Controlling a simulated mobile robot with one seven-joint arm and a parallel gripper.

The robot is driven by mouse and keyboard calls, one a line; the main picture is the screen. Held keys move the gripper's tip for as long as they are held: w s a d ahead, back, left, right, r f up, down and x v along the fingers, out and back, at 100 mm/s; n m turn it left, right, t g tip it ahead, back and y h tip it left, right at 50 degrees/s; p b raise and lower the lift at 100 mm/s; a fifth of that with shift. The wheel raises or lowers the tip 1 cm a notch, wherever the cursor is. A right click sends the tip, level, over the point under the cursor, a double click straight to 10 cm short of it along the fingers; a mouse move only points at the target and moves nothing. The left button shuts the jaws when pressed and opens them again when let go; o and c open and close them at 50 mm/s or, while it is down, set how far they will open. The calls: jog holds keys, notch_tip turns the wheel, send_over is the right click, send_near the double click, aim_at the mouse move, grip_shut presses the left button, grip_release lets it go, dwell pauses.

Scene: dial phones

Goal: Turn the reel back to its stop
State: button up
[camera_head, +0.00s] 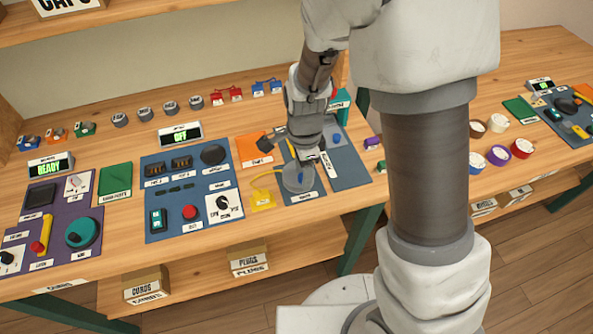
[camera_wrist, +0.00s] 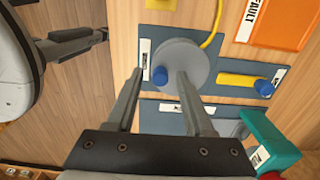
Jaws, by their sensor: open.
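The reel (camera_wrist: 190,56) is a round grey disc on a blue-grey panel, with a blue knob (camera_wrist: 159,75) near its edge. A yellow cord (camera_wrist: 216,28) runs off it. In the head view the reel (camera_head: 291,181) is partly covered by my gripper (camera_head: 308,163). In the wrist view my open gripper (camera_wrist: 160,73) has one finger on each side of the knob, the right finger overlapping the disc. I cannot tell whether either finger touches the knob or how far above the disc the tips are.
A yellow bar with a blue knob (camera_wrist: 243,82) lies right of the reel in the wrist view. An orange FAULT plate (camera_wrist: 290,25) and a teal block (camera_wrist: 270,140) are nearby. In the head view a panel with a red button (camera_head: 190,212) is to the left.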

jog(key=shift+r, duration=0.1)
notch_tip(320, 180, up, 8)
jog(key=p, duration=0.7)
dwell(0.5)
jog(key=shift+r, duration=0.15)
jog(key=s+d+r+n+t, duration=0.2)
jog(key=s+d+r+n, duration=0.2)
jog(key=r, duration=0.4)
jog(key=s+d+r+n+t, duration=0.1)
jog(key=s+d+r+n, duration=0.2)
jog(key=s+r+n, duration=0.2)
jog(key=s+d+r+n+t, duration=0.2)
jog(key=s+d+r+n, duration=0.2)
jog(key=r, duration=0.6)
jog(key=shift+s+d+r+n+t, duration=0.3)
jog(key=shift+d+r+n, duration=0.1)
jog(key=shift+n, duration=0.5)
